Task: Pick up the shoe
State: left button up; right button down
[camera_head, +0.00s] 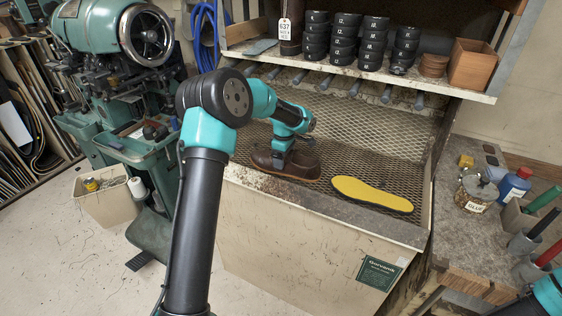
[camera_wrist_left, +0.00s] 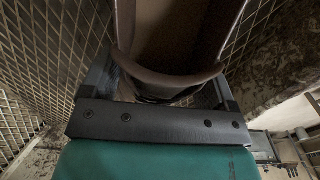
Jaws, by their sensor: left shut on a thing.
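A brown shoe (camera_head: 300,164) is on the mesh surface of the bench, beside a flat yellow sole (camera_head: 372,193). I cannot tell whether the shoe touches the mesh. My right gripper is not in view; only a bit of teal arm shows at the lower right corner.
The right counter (camera_head: 440,215) carries a glue jar (camera_head: 476,192) and a blue bottle (camera_head: 514,186).

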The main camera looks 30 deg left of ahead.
pick_arm(q)
jog(key=shift+r, duration=0.15)
notch_tip(320, 180, up, 10)
jog(key=shift+f, duration=0.1)
dwell(0.4)
dwell(0.3)
jog(key=w+d, duration=0.2)
jog(key=d, duration=3.1)
jog(key=shift+w+m, duration=0.2)
jog(key=shift+m, duration=0.2)
jog(key=shift+a+f, duration=0.1)
jog(key=shift+f, duration=3.9)
